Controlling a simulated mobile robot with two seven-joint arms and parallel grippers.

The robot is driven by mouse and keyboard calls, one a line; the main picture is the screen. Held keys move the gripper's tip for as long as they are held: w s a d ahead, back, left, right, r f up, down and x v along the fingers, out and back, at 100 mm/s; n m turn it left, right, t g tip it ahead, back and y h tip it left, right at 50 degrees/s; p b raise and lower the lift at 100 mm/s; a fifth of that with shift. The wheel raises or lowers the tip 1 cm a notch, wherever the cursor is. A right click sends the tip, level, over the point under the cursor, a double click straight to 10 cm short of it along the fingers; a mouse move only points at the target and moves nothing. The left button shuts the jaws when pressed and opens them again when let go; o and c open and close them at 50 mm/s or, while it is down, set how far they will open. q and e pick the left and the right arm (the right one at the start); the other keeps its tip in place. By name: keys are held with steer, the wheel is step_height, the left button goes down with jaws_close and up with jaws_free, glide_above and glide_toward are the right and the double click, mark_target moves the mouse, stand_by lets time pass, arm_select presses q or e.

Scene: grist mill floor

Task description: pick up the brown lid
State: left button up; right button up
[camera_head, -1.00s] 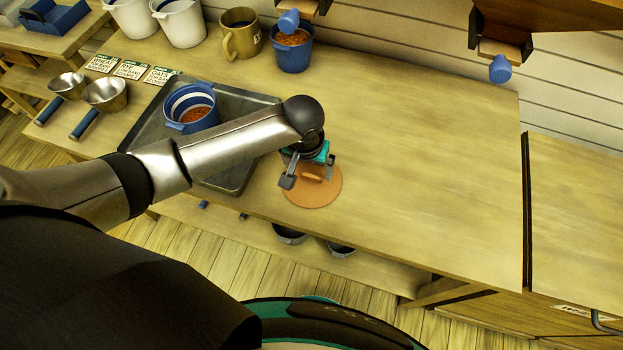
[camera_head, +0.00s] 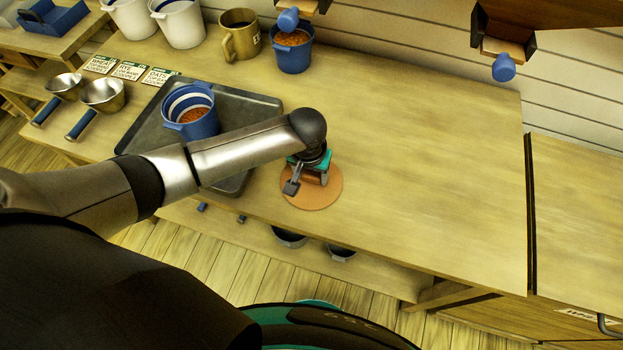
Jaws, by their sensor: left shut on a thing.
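The brown lid (camera_head: 312,195) is a flat round disc near the front edge of the wooden table (camera_head: 420,150). My left gripper (camera_head: 306,182) is over the middle of the lid, pointing down, and is shut on the lid's handle. The handle is mostly hidden by the fingers. I cannot tell whether the lid touches the table or is slightly raised. My right gripper is not in view.
A grey tray (camera_head: 262,108) holding a blue pot (camera_head: 192,112) lies left of the lid, under my left arm. A tan mug (camera_head: 240,35) and a blue bucket (camera_head: 292,52) stand at the back. The table's right part is clear.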

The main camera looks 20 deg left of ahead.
arm_select(q)
steer(key=c, duration=0.7)
steer(key=shift+o, duration=0.2)
steer(key=shift+r, duration=0.1)
